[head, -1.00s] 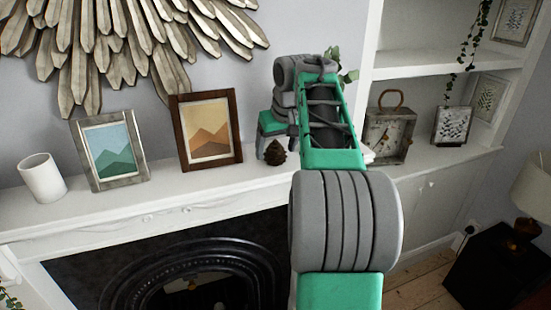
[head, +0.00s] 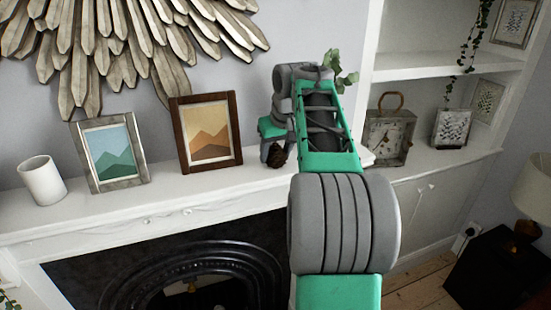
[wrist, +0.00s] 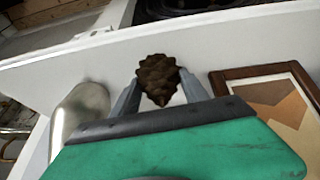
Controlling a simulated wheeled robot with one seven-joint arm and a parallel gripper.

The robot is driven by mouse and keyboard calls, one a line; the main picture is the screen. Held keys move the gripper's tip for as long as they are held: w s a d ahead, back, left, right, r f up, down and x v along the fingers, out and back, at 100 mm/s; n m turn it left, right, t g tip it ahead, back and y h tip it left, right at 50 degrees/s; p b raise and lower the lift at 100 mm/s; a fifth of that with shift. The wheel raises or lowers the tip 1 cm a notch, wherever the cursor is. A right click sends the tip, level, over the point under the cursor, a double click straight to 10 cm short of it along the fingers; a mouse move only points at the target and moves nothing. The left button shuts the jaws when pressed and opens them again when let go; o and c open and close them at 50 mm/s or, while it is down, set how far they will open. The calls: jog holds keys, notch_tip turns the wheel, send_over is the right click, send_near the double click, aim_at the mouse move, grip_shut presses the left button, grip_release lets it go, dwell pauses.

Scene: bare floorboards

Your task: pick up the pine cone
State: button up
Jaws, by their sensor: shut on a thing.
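The brown pine cone (wrist: 160,80) sits between the two grey fingers of my gripper (wrist: 163,88) in the wrist view, with a finger on each side of it. In the head view, the pine cone (head: 277,155) shows just below my gripper (head: 275,150), at the right part of the white mantel. It is partly covered there by a finger. My gripper is shut on the pine cone. I cannot tell whether the cone still touches the mantel.
The white mantel (head: 215,190) holds a brown picture frame (head: 238,152) left of my gripper, a grey frame (head: 146,176) and a white cup (head: 42,180). Green leaves (head: 341,72) show behind my arm. A clock (head: 390,138) stands on the right shelf.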

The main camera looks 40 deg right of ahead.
jog(key=shift+c, duration=0.7)
jog(key=shift+r, duration=0.3)
notch_tip(320, 180, up, 3)
jog(key=shift+f+p, duration=0.2)
jog(key=shift+p, duration=0.1)
jog(key=s+a+r+p, duration=0.1)
jog(key=s+a+r, duration=0.5)
jog(key=a+r, duration=0.3)
jog(key=a, duration=0.3)
jog(key=shift+a+r+p, duration=0.4)
